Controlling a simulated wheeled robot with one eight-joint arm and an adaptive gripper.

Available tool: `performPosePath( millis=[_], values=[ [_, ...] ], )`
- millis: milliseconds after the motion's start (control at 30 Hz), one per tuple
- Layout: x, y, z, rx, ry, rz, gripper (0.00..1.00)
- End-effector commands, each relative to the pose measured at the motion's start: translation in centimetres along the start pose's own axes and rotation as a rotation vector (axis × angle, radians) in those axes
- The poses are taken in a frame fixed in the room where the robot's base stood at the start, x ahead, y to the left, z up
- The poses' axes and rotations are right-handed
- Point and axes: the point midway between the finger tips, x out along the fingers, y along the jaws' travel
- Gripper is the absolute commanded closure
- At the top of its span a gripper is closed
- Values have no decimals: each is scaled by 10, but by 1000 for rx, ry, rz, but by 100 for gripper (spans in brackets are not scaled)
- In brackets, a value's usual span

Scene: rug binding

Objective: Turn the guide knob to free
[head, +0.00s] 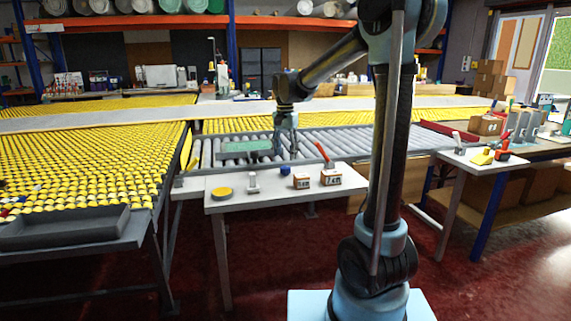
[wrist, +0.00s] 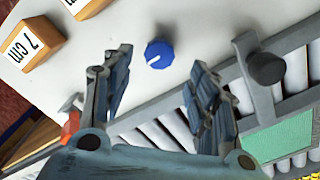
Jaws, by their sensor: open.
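The guide knob is a small round blue knob (head: 284,171) near the back edge of the white side table (head: 240,198). In the wrist view the blue knob (wrist: 159,54) shows a white pointer line running from its middle to the lower left. No label for its positions can be read. My gripper (head: 287,143) hangs over the rollers just behind the table edge, above and behind the knob. In the wrist view my gripper (wrist: 161,66) is open and empty. Its fingers appear on either side of the knob, apart from it.
A box marked 7 cm (wrist: 30,46) and a second box (head: 301,182) stand right of the knob. A grey piece (head: 253,184) and a yellow disc (head: 222,193) lie left. A green plate (head: 246,149) lies over the rollers.

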Motion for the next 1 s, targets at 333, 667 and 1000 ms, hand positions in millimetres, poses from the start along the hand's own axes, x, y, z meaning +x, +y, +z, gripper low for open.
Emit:
performPosePath(
  millis=[333,667,1000],
  values=[
    [-45,0,-1,0,0,0,46],
    [-52,0,-1,0,0,0,46],
    [-51,26,4,-24,6,-7,46]
  ],
)
